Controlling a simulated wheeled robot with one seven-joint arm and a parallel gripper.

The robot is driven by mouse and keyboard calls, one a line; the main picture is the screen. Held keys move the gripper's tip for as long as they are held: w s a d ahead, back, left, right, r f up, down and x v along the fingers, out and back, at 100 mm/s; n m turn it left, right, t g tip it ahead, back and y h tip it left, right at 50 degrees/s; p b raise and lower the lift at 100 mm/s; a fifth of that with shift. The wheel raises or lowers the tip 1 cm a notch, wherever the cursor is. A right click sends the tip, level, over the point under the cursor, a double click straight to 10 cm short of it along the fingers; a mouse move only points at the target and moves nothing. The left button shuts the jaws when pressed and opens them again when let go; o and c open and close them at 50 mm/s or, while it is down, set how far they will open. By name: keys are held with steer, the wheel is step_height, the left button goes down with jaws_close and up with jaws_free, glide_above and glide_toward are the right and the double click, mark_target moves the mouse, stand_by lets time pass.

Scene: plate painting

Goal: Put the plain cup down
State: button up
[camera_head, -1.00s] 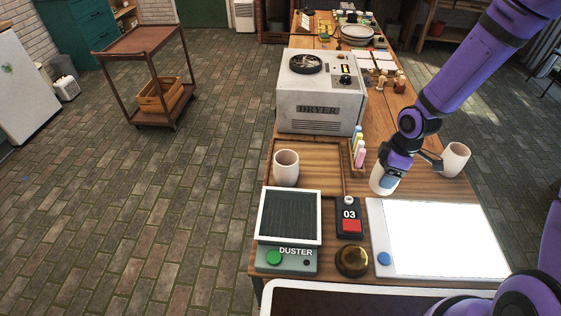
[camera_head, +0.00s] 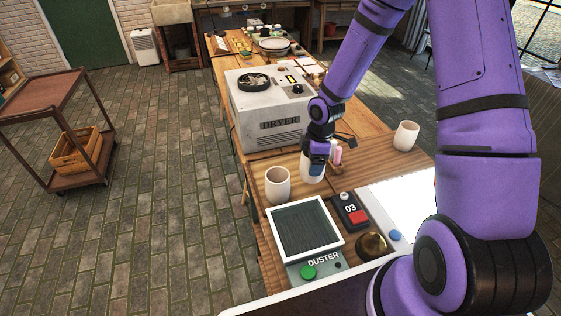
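My gripper (camera_head: 317,158) is pointed down with a pale cup (camera_head: 312,174) at its fingers. The cup has moved along with it, so my gripper appears shut on it; the fingers are small and partly hidden. A third pale cup (camera_head: 405,135) stands upright farther right on the table. No marks show on any of the cups. I cannot tell whether the held cup's base touches the surface.
The grey dryer (camera_head: 267,108) stands behind the cups. In front are the duster (camera_head: 307,231), a black device marked 03 (camera_head: 350,209), a brass dome (camera_head: 371,245) and a lit white panel (camera_head: 405,200). Small bottles (camera_head: 337,155) stand just right of my gripper.

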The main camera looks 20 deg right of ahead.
steer(key=w+a, duration=0.1)
steer(key=w, duration=0.2)
steer(key=w+a, duration=0.2)
steer(key=w, duration=0.2)
steer(key=w+a+f, duration=0.1)
steer(key=w+a, duration=0.1)
steer(key=w, duration=0.2)
steer(key=shift+w+a+f, duration=0.1)
steer(key=shift+w+a, duration=0.05)
steer(key=shift+w, duration=0.05)
steer(key=shift+w+f, duration=0.2)
steer(key=shift+f, duration=1.6)
steer(key=shift+f, duration=0.1)
